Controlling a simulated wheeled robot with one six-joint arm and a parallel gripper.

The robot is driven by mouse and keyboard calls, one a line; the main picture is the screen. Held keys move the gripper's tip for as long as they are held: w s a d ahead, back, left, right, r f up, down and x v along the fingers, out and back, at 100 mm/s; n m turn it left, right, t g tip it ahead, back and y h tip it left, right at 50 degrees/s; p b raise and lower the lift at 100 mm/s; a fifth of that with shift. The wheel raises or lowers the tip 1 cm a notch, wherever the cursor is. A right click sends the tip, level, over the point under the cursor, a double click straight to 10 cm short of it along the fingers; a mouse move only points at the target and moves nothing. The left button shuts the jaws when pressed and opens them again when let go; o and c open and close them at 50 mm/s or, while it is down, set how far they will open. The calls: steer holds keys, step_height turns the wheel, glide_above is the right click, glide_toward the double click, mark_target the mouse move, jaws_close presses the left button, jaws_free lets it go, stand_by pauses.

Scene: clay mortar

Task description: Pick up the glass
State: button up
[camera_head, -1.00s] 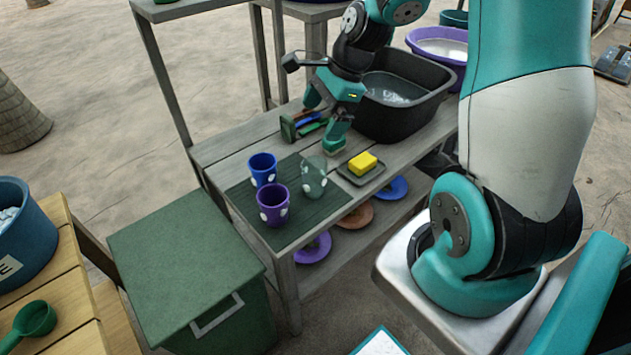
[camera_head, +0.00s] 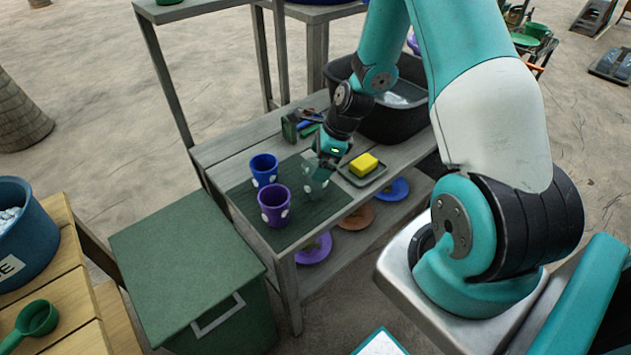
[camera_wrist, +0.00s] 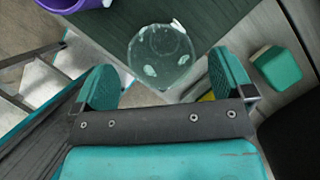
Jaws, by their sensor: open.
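The glass (camera_head: 310,190) is clear, faintly green, with white spots. It stands on the dark green mat (camera_head: 300,229) on the grey bench, partly hidden by my gripper (camera_head: 320,171) in the head view. In the wrist view the glass (camera_wrist: 160,56) shows from above, just beyond and between the two teal fingers of my gripper (camera_wrist: 166,80). The fingers are wide apart with nothing between them. I cannot tell the height gap between fingers and glass.
A blue cup (camera_head: 264,169) and a purple cup (camera_head: 274,206) stand left of the glass. A yellow sponge (camera_head: 363,164) on a dark dish lies close on the right. A black basin (camera_head: 398,122) is behind. A teal block (camera_wrist: 277,68) shows at right in the wrist view.

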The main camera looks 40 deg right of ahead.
steer(key=x, duration=0.5)
steer(key=shift+p, duration=0.35)
steer(key=shift+d+r, duration=0.1)
steer(key=c, duration=1.1)
